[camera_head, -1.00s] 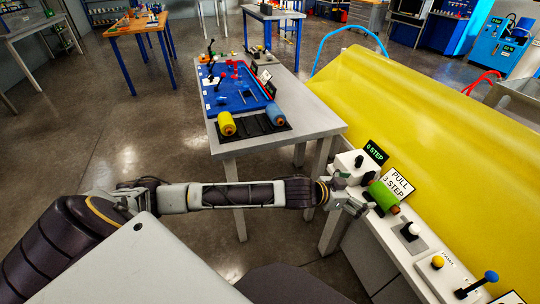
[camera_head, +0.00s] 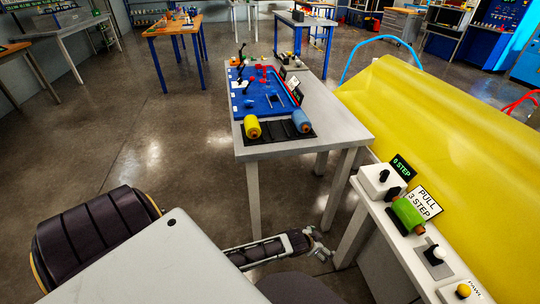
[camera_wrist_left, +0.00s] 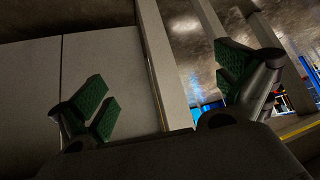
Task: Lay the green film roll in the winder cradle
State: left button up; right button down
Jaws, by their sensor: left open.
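The green film roll (camera_head: 408,214), with an orange-brown core end, lies on the white bench at the right in the head view. It rests at the dark winder cradle (camera_head: 394,224), which it mostly hides, beside the white unit (camera_head: 378,181). My left gripper (camera_head: 319,246) is left of and lower than the roll, clear of it, and empty. In the left wrist view its green-padded fingers (camera_wrist_left: 165,88) are spread wide with nothing between them. My right gripper is not in view.
A "0 STEP" display (camera_head: 402,167) and "PULL 3 STEP" sign (camera_head: 424,202) stand by the roll. A yellow film sheet (camera_head: 430,140) slopes behind. A grey table (camera_head: 300,148) holds a yellow roll (camera_head: 252,127) and a blue roll (camera_head: 301,121). Open floor lies left.

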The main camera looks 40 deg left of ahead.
pick_arm(q)
jog(key=s+a+f+g, duration=0.2)
jog(key=s+f, duration=0.8)
jog(key=s, duration=0.2)
jog(key=s+a+f+n+g+y, duration=0.1)
jog(key=s+a+f+g, duration=0.1)
jog(key=s+f, duration=0.8)
jog(key=s+g, duration=0.1)
jog(key=s, duration=0.2)
jog(key=shift+f+g+y, duration=0.15)
jog(key=shift+g+y, duration=0.15)
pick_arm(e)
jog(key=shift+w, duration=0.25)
pick_arm(q)
jog(key=shift+s+a, duration=0.1)
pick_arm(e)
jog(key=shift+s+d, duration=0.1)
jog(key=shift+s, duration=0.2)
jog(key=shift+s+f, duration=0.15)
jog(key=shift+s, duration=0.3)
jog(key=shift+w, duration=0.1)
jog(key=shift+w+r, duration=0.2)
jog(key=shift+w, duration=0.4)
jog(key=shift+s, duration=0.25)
